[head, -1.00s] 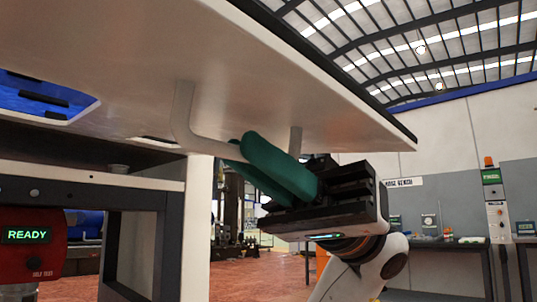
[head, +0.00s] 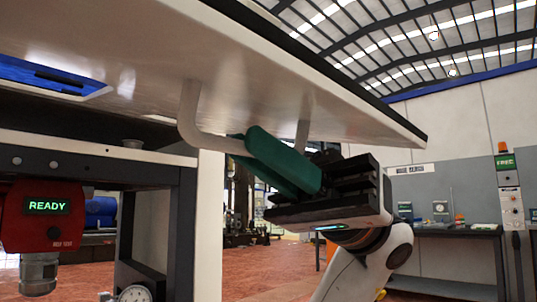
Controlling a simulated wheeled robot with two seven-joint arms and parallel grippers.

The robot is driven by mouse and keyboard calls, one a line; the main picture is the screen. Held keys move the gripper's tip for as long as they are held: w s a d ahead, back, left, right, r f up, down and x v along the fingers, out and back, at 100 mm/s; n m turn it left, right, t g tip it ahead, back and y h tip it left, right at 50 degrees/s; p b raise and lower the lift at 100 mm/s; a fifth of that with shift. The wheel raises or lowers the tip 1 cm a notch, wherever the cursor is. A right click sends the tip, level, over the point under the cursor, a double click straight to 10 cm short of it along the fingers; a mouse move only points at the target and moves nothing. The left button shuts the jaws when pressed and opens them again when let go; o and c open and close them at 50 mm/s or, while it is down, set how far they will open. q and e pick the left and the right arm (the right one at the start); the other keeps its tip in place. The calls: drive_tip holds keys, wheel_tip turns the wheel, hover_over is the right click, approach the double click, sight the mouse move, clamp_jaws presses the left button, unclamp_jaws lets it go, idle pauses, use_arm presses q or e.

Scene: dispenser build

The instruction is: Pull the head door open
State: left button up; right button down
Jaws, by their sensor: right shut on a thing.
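The head door (head: 270,62) is a large pale panel, raised and tilted, filling the upper left of the head view. A grey bar handle (head: 189,115) stands off its underside on two posts. My right gripper (head: 283,164) comes up from the lower right with its green fingers shut on the handle bar. The fingers hide the right part of the bar. My left gripper is not in view.
Below the door is the machine's dark frame with a pale ledge (head: 95,150). A red unit with a lit READY display (head: 47,206) and a dial gauge (head: 134,294) sit at the lower left. A workbench (head: 455,232) stands at the back right.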

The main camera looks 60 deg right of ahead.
drive_tip(key=shift+d+r, duration=0.1)
drive_tip(key=c, duration=1.5)
unclamp_jaws()
drive_tip(key=shift+w+d, duration=0.1)
drive_tip(key=shift+w, duration=0.05)
drive_tip(key=shift+d, duration=0.1)
drive_tip(key=v, duration=1.1)
drive_tip(key=shift+d+f, duration=0.3)
drive_tip(key=shift+d, duration=0.1)
